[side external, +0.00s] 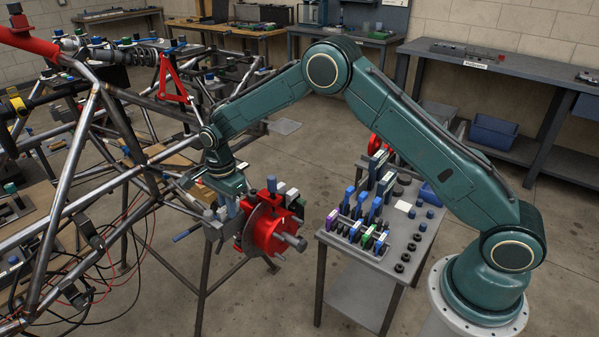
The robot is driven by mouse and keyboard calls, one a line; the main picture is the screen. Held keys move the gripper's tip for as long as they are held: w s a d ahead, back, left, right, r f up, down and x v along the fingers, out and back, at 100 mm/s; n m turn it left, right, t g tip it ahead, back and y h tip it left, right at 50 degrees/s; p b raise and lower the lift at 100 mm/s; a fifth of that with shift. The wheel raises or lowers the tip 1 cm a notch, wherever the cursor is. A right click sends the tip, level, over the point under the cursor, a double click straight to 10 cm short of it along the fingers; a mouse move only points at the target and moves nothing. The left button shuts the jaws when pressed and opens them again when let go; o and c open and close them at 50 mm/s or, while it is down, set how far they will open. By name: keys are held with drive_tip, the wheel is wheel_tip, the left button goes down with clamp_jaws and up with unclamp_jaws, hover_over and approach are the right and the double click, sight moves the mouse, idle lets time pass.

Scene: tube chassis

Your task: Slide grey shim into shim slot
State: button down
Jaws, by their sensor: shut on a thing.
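My gripper (226,203) points down at the left side of the red hub assembly (270,228) on the tube chassis (78,205). It is shut on a small grey piece, which looks like the grey shim; the fingers hide most of it. Small grey blocks (281,188) sit at the top of the red hub, right of my gripper. The shim slot cannot be made out at this size; it may be behind the gripper. I cannot tell whether the held piece touches the assembly.
A grey cart (345,285) to the right carries several blue, green and purple parts and dark round pieces. Chassis tubes and loose red and black wires (95,280) lie left of my gripper. Benches (510,65) line the back wall. Open floor lies between hub and cart.

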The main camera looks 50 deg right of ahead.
drive_tip(key=shift+r, duration=0.8)
idle(0.9)
drive_tip(key=shift+f, duration=1.05)
idle(0.4)
drive_tip(key=shift+r, duration=0.2)
drive_tip(key=shift+r, duration=0.85)
drive_tip(key=shift+f, duration=0.85)
idle(2.3)
drive_tip(key=shift+r, duration=0.8)
